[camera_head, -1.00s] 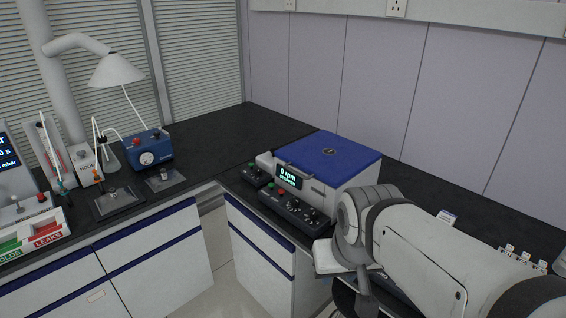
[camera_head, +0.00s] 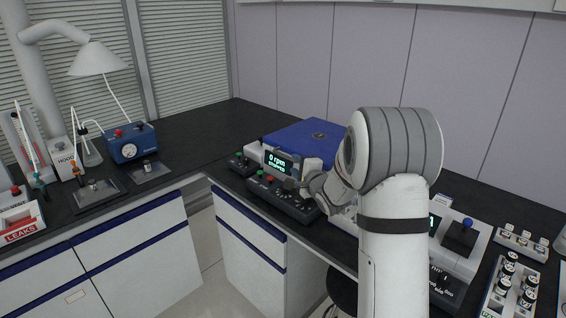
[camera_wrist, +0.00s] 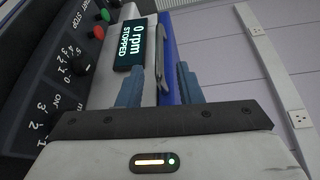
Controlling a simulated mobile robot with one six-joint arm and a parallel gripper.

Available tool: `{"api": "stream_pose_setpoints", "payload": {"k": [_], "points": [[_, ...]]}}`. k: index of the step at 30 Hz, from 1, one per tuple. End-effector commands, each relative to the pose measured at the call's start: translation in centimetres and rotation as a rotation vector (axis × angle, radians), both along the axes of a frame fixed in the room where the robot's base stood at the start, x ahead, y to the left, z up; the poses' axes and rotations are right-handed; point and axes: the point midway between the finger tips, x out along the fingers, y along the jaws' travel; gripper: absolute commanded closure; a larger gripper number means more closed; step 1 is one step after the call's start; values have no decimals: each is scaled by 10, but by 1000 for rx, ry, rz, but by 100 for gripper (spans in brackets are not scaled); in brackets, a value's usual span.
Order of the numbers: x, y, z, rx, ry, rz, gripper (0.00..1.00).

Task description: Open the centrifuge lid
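The centrifuge has a white body and a blue lid (camera_head: 300,136), which lies closed. Its display (camera_head: 279,163) reads 0 rpm and STOPPED; the display also shows in the wrist view (camera_wrist: 130,46). In the wrist view a grey bar handle (camera_wrist: 160,52) stands at the front edge of the lid, seen beyond and between my fingertips. My gripper (camera_wrist: 159,73) is open, its two blue fingers apart with nothing held. I cannot tell whether either finger touches the handle. In the head view my arm hides the centrifuge's right side and the fingers.
A black control panel (camera_head: 277,197) with knobs and buttons sits in front of the centrifuge. The blue pump box (camera_head: 130,142) is at left. Bare black counter (camera_head: 215,130) lies behind left.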

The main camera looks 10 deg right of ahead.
Motion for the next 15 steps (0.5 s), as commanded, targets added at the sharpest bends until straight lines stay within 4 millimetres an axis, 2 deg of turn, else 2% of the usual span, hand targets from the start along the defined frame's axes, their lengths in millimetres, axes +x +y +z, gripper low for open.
{"api": "stream_pose_setpoints", "payload": {"k": [5,15], "points": [[13,4,-4,44,-11,14,68],[63,18,-8,41,-11,14,68]]}}
